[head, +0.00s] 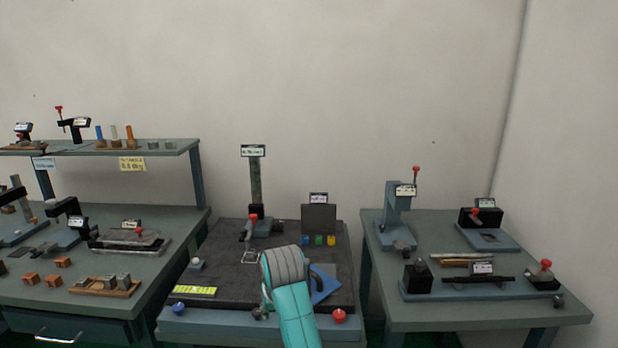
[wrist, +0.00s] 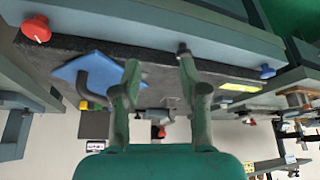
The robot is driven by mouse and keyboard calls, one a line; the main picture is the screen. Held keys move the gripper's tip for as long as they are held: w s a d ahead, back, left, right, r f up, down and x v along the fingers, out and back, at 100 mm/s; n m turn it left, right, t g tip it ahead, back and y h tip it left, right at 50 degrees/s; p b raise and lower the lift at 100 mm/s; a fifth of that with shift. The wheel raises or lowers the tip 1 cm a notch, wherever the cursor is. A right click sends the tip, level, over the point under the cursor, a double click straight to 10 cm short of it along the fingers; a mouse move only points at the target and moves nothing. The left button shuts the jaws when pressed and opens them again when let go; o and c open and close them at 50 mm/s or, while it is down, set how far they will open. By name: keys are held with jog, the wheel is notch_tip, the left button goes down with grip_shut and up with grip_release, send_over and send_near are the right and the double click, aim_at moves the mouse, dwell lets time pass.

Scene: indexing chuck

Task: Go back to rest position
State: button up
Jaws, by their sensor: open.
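My gripper (wrist: 158,68) shows in the wrist view with its two fingers apart and nothing between them. It hangs over the dark bench top of the middle station, which appears upside down in that view. In the head view my teal and grey arm reaches over the front of this station (head: 215,265) and hides part of it; the fingers cannot be made out there. A blue plate (head: 325,284) lies right of my arm, and it also shows in the wrist view (wrist: 90,68). A red knob (head: 339,316) and a blue knob (head: 178,309) sit on the front edge.
A post with a red-knobbed lever (head: 253,218) and a dark box (head: 319,218) with coloured buttons stand behind my arm. A left bench (head: 180,240) with a shelf (head: 175,147) and a right table (head: 400,318) carry fixtures. Bare wall rises behind.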

jog(key=s+d+f+t, duration=0.1)
jog(key=s+d+f, duration=0.35)
jog(key=f, duration=0.35)
jog(key=s+d+f+m+t, duration=0.1)
jog(key=s+d+f, duration=0.35)
jog(key=f, duration=0.35)
jog(key=s+d+f+t, duration=0.1)
jog(key=s+d+f, duration=0.35)
jog(key=f, duration=0.35)
jog(key=s+d+f+t, duration=0.1)
jog(key=s+d, duration=0.1)
jog(key=s, duration=0.3)
jog(key=s+d+f+t, duration=0.1)
jog(key=s+d+f, duration=0.1)
jog(key=s, duration=0.4)
jog(key=s+d+m+t, duration=0.1)
jog(key=s+d, duration=0.3)
jog(key=s, duration=0.6)
jog(key=s+d+r+t, duration=0.2)
jog(key=s+r, duration=0.7)
jog(key=s, duration=0.2)
jog(key=s+d+r+m+t+h, duration=0.1)
jog(key=s+d+r, duration=0.1)
jog(key=s+r, duration=0.8)
jog(key=shift+s+d+m+t+h, duration=0.3)
jog(key=shift+s+d+t, duration=0.1)
jog(key=shift+s, duration=0.6)
